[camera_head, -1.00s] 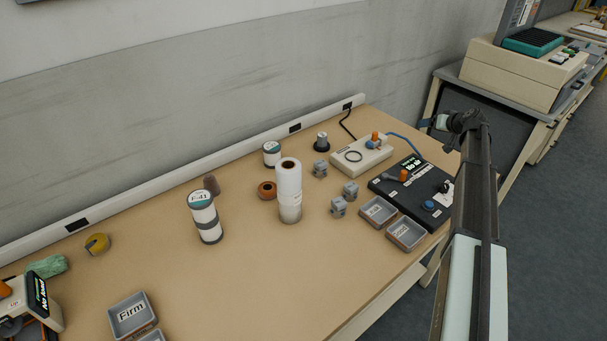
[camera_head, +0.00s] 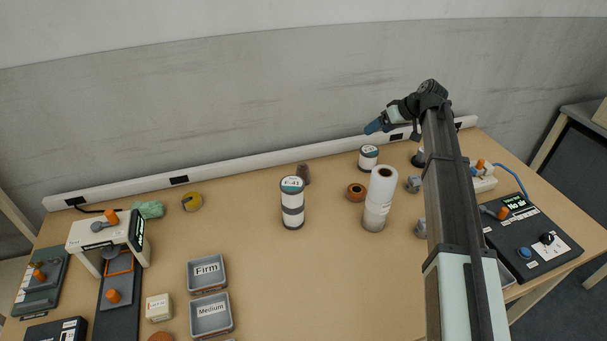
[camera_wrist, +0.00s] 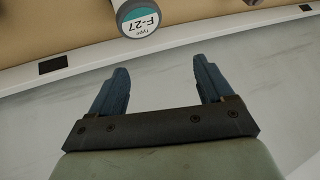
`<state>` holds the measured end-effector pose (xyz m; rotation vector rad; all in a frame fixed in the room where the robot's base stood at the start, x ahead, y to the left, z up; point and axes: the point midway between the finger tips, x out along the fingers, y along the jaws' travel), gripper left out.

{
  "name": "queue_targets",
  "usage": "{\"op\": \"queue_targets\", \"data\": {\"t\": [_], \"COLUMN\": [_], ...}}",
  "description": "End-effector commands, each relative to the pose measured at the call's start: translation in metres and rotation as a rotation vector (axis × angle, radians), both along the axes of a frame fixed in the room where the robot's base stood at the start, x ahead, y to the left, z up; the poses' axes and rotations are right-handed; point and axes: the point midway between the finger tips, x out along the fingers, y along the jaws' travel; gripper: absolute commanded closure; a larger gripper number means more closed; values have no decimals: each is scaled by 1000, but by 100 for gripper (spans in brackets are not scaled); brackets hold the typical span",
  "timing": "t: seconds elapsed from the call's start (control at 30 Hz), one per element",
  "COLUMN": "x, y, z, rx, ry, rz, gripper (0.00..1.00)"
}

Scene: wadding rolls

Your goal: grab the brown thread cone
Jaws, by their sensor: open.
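The brown thread cone (camera_head: 303,174) stands near the back of the table, close behind the white F-41 roll (camera_head: 292,205), which hides a little of it. My gripper (camera_head: 375,127) is up near the back wall, above the table's rear edge, to the right of the cone and well apart from it. In the wrist view my gripper (camera_wrist: 162,66) shows two blue fingers spread apart with nothing between them. The cone is not recognisable in the wrist view.
The table's middle front is clear.

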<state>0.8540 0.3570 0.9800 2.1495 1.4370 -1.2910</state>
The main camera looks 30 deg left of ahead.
Motion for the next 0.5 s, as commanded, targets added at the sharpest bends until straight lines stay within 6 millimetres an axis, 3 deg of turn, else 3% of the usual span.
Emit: {"op": "queue_targets", "data": {"t": [0.03, 0.2, 0.5], "x": [-14, -56, -133], "y": [21, 74, 149], "z": [0, -2, 3], "rx": [-40, -181, -419], "ry": [1, -4, -32], "rz": [37, 143, 293], "gripper": [20, 20, 20]}}
